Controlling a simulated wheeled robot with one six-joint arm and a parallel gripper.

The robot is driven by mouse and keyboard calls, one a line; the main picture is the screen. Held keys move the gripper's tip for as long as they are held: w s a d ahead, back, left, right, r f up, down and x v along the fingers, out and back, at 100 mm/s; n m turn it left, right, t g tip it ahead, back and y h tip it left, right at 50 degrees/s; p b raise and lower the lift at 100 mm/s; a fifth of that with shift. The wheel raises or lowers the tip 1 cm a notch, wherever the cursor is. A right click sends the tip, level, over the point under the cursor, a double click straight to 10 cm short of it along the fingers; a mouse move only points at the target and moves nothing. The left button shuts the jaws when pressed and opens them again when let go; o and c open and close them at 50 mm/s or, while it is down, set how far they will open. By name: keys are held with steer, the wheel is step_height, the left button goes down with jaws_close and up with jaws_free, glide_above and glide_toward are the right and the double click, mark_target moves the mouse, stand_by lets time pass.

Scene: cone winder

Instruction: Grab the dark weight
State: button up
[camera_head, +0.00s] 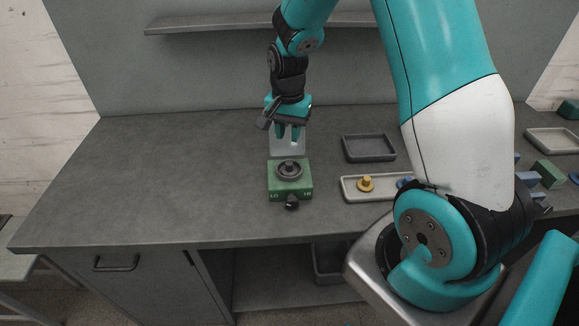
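The dark weight (289,168), a round disc with a small raised knob in its middle, sits on top of a green box (300,185) on the grey workbench. The box has LO and HI marks and a black knob (291,203) on its front. My gripper (289,136) hangs fingers down, in the picture just above the weight and apart from it. Its two teal fingers are spread with an empty gap between them. A light grey upright plate (287,148) shows behind the fingers. The exact height over the weight is hard to tell.
Right of the green box are an empty dark tray (369,148) and a pale tray (351,193) with a yellow weight (366,184) and a blue piece (404,182). My arm hides part of the right side. The bench left of the box is clear.

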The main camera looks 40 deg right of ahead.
glide_above(289, 162)
steer(key=f, duration=0.5)
steer(key=shift+s+a+p, duration=0.15)
steer(key=shift+a+p, duration=0.1)
steer(key=shift+p, duration=0.15)
steer(key=shift+d+f+p, duration=0.15)
steer(key=shift+f+p, duration=0.4)
steer(key=shift+f, duration=0.75)
steer(key=shift+d+f+p, duration=0.1)
steer(key=shift+f+p, duration=0.45)
steer(key=shift+f, duration=0.75)
steer(key=shift+c, duration=0.4)
jaws_close()
steer(key=shift+r, duration=0.1)
